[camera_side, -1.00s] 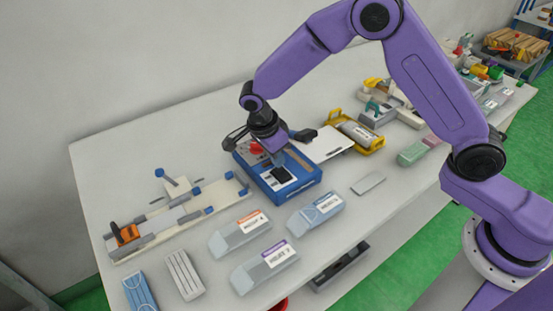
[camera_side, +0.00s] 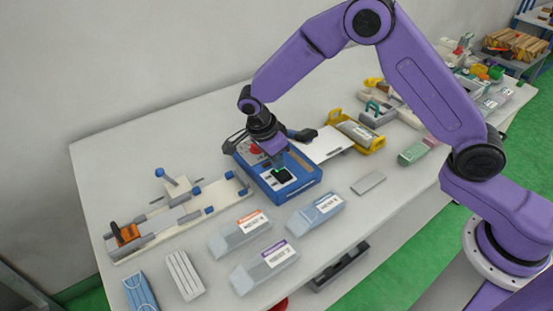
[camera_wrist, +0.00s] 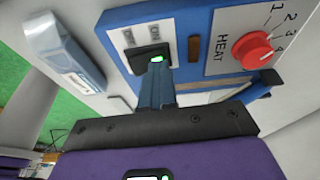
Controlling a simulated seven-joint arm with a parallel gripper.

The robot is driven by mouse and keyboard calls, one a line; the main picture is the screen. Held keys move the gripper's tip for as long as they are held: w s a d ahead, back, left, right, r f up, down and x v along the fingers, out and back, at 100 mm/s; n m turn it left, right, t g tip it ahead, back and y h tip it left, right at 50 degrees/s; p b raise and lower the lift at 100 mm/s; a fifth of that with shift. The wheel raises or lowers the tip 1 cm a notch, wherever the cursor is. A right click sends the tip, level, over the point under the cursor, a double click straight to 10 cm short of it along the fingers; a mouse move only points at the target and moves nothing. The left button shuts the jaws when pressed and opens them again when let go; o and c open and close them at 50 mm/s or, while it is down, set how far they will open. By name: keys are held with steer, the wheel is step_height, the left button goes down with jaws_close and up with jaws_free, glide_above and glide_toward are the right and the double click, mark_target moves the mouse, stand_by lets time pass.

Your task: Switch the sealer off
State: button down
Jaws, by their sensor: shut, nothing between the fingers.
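The sealer is a blue box with a light top panel (camera_side: 301,184), standing on the table in the side view. In the wrist view its blue body (camera_wrist: 120,17) carries a black rocker switch (camera_wrist: 138,60) with labels above it, and a red heat knob (camera_wrist: 252,50) with numbers around it. A green light shows at the switch. My gripper (camera_side: 275,163) is shut and empty, pointing down at the switch area. In the wrist view its fingertips (camera_wrist: 157,64) are at the switch and cover part of it; I cannot tell whether they touch it.
Clear pouches with labels (camera_side: 240,233) lie in front of the sealer. A wooden jig with blue knobs (camera_side: 180,212) is at the left. A yellow-handled tray (camera_side: 370,140) stands behind right. A flat grey piece (camera_side: 368,183) lies right of the sealer, with free table around it.

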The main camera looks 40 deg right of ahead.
steer(key=shift+s+r, duration=0.2)
steer(key=shift+s, duration=0.55)
steer(key=shift+w+r, duration=0.15)
steer(key=shift+r, duration=0.3)
steer(key=w+d+v, duration=0.1)
steer(key=w+v, duration=0.1)
steer(key=v, duration=1)
steer(key=shift+r, duration=0.45)
steer(key=shift+a, duration=0.15)
